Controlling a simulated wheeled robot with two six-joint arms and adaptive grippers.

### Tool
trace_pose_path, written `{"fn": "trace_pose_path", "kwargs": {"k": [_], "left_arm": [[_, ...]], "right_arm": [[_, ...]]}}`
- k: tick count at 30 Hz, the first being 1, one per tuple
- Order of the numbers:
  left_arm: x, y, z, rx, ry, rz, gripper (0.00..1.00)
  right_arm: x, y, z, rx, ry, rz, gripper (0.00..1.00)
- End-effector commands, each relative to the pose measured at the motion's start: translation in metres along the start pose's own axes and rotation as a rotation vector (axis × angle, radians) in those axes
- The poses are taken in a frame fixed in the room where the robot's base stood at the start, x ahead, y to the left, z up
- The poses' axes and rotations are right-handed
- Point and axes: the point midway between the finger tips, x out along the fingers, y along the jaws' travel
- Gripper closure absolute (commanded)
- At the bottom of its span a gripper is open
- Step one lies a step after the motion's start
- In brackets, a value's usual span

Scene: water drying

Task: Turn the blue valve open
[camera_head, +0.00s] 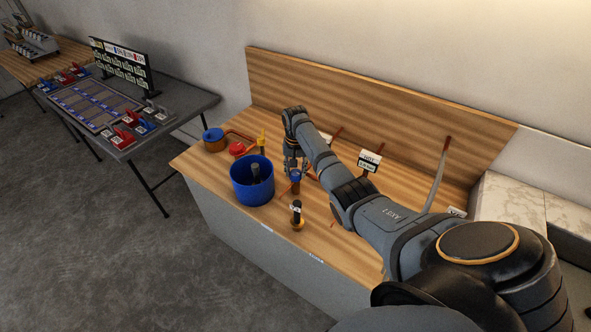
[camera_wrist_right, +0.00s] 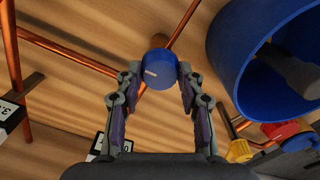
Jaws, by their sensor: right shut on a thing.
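The blue valve (camera_wrist_right: 158,70) is a round blue knob with a pale mark on its top, on a copper pipe. In the right wrist view it sits between the fingertips of my right gripper (camera_wrist_right: 157,82), which is shut on it. In the head view the blue valve (camera_head: 295,176) shows just below my right gripper (camera_head: 292,168), on the wooden bench (camera_head: 330,225). My left gripper is not in view.
A large blue bucket (camera_head: 240,190) holding a dark upright object stands close left of the valve. Copper pipes, small signs (camera_head: 369,161), a red valve (camera_head: 237,149) and a dark post (camera_head: 296,212) are around. A dark table (camera_head: 185,100) stands at the back left.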

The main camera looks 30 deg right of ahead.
Motion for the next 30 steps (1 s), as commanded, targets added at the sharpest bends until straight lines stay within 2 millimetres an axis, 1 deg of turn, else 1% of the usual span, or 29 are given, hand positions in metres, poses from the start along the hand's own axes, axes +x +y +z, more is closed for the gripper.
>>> {"fn": "trace_pose_path", "kwargs": {"k": [8, 15, 30], "left_arm": [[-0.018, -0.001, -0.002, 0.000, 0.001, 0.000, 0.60], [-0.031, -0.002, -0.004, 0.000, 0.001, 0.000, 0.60], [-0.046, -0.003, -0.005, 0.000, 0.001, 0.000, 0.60]], "right_arm": [[-0.004, 0.000, 0.000, -0.180, 0.000, 0.000, 0.93], [-0.004, 0.000, -0.001, -0.406, 0.001, 0.000, 0.93], [-0.003, 0.000, -0.002, -0.881, 0.004, 0.000, 0.93]]}}
